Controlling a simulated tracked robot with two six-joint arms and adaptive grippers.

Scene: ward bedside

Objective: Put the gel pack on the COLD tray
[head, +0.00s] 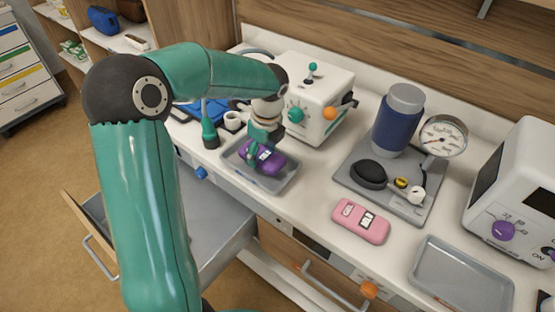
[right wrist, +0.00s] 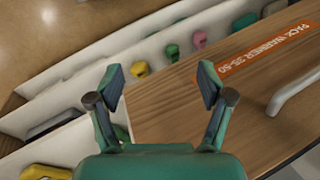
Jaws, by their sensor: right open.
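A purple pack (head: 270,162) with a pale label lies in the left grey tray (head: 285,182) on the counter. A pink pack (head: 361,221) with a label and dark window lies on bare counter to its right. An empty grey tray (head: 462,276) is at the front right. I cannot read COLD on either tray. My left gripper (head: 255,149) is down at the purple pack; its fingers partly cover it, and I cannot tell whether they grip it. My right gripper (right wrist: 162,84) is open and empty in the right wrist view.
A white box with a teal knob (head: 314,97) stands behind the left tray. A blue canister (head: 398,122) and a gauge (head: 443,136) stand on a grey plate. An open drawer (head: 215,235) juts out below. The right wrist view shows a wooden panel (right wrist: 215,105) labelled PACK WARMER.

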